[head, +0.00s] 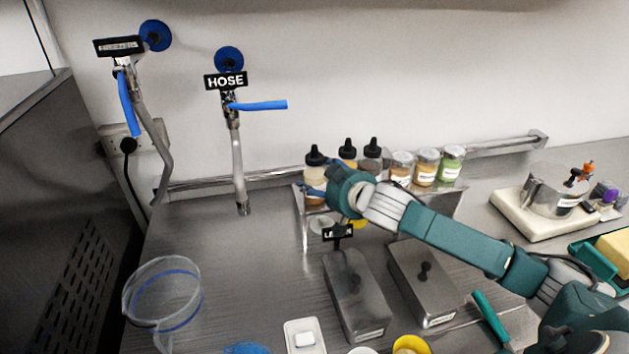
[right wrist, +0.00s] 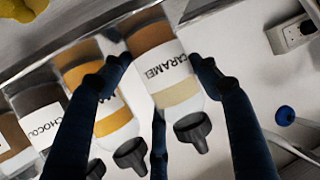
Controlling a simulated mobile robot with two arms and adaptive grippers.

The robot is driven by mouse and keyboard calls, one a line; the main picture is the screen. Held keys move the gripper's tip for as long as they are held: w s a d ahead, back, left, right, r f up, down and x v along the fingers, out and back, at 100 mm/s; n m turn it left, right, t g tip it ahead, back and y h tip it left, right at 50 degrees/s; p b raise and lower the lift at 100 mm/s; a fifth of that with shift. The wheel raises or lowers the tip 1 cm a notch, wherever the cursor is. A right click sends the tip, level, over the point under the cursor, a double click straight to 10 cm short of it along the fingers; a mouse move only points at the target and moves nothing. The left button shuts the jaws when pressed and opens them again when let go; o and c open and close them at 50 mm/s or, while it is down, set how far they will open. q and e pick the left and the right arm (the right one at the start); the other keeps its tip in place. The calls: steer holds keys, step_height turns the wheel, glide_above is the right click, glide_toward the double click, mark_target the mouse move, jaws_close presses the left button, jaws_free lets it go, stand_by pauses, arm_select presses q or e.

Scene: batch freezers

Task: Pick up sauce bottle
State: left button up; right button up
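Three sauce bottles with black caps stand in a row on a raised metal shelf in the head view. The leftmost (head: 316,172) has a pale label and is partly hidden by my right gripper (head: 312,190). The middle bottle (head: 347,153) and the dark right bottle (head: 372,155) stand beside it. In the right wrist view the caramel bottle (right wrist: 165,65) lies between the fingers of my right gripper (right wrist: 160,68). The fingertips are close to both its sides; whether they press on it I cannot tell. An orange bottle (right wrist: 90,75) and a chocolate bottle (right wrist: 45,115) are beside it. My left gripper is not in view.
Labelled jars (head: 427,167) stand right of the bottles. Metal lidded containers (head: 355,290) are in front of the shelf. A clear tub (head: 163,295) stands at the left. A hose tap (head: 235,105) is on the wall.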

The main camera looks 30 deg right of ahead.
steer(key=shift+w, duration=0.1)
steer(key=shift+r, duration=0.5)
step_height(320, 180, up, 19)
steer(key=b, duration=0.1)
steer(key=shift+b, duration=0.3)
steer(key=o, duration=0.5)
steer(key=c, duration=0.5)
step_height(320, 180, up, 8)
steer(key=p, duration=0.8)
